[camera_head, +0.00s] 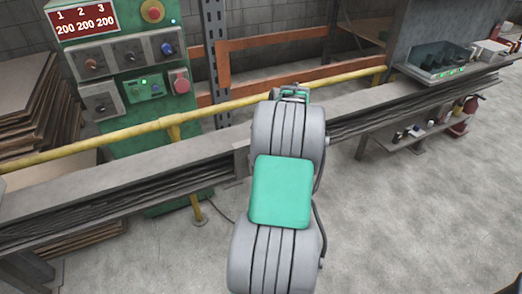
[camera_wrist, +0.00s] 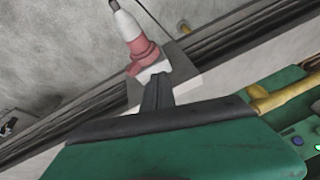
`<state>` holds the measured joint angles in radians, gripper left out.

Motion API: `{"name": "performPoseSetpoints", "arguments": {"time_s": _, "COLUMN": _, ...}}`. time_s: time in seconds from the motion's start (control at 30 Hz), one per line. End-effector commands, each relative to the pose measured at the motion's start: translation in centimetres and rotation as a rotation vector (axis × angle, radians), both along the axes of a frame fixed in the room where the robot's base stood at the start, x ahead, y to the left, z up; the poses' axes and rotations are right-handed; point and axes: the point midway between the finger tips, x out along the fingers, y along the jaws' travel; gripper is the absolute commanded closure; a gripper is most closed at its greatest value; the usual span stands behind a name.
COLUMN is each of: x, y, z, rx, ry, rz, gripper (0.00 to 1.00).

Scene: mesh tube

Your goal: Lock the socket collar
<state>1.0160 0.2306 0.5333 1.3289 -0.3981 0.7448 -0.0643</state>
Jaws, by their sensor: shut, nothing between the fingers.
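In the wrist view, a red socket collar (camera_wrist: 143,52) shows near the top centre, with a white and grey tapered plug part (camera_wrist: 125,24) above it. A pale block (camera_wrist: 153,70) lies just below the collar, against a grey plate on the rail. My gripper (camera_wrist: 156,78) is shut and empty, its dark fingers pointing at the pale block. The tips look close to it, but I cannot tell whether they touch. How far the collar is turned is not clear. In the head view my arm covers this spot, so collar and fingertips are hidden.
A long grey rail (camera_head: 105,188) crosses the head view, with a yellow pipe (camera_head: 230,108) behind it. A green control cabinet (camera_head: 150,130) with knobs stands at the back left. A grey machine (camera_head: 440,40) is at the right.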

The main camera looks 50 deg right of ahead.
Motion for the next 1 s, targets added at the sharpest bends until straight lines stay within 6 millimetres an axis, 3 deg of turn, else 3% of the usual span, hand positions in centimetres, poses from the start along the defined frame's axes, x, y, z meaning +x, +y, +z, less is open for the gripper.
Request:
{"name": "performPoseSetpoints", "arguments": {"time_s": 0.1, "x": -1.1, "y": -0.1, "z": 2.6, "rx": -0.002, "ry": -0.002, "rz": -0.001, "gripper": 1.00}}
{"name": "performPoseSetpoints", "arguments": {"time_s": 0.23, "x": -1.8, "y": 0.0, "z": 4.3, "rx": -0.001, "ry": -0.001, "rz": 0.002, "gripper": 1.00}}
{"name": "performPoseSetpoints", "arguments": {"time_s": 0.77, "x": -2.1, "y": 0.1, "z": 5.1, "rx": 0.000, "ry": 0.000, "rz": 0.004, "gripper": 1.00}}
{"name": "performPoseSetpoints", "arguments": {"time_s": 0.87, "x": -1.0, "y": 2.1, "z": 6.5, "rx": -0.005, "ry": 0.005, "rz": 0.033, "gripper": 1.00}}
{"name": "performPoseSetpoints", "arguments": {"time_s": 0.97, "x": 1.1, "y": 7.5, "z": 9.6, "rx": -0.017, "ry": 0.021, "rz": 0.101, "gripper": 1.00}}
{"name": "performPoseSetpoints", "arguments": {"time_s": 1.0, "x": 1.9, "y": 10.6, "z": 11.1, "rx": -0.024, "ry": 0.030, "rz": 0.137, "gripper": 1.00}}
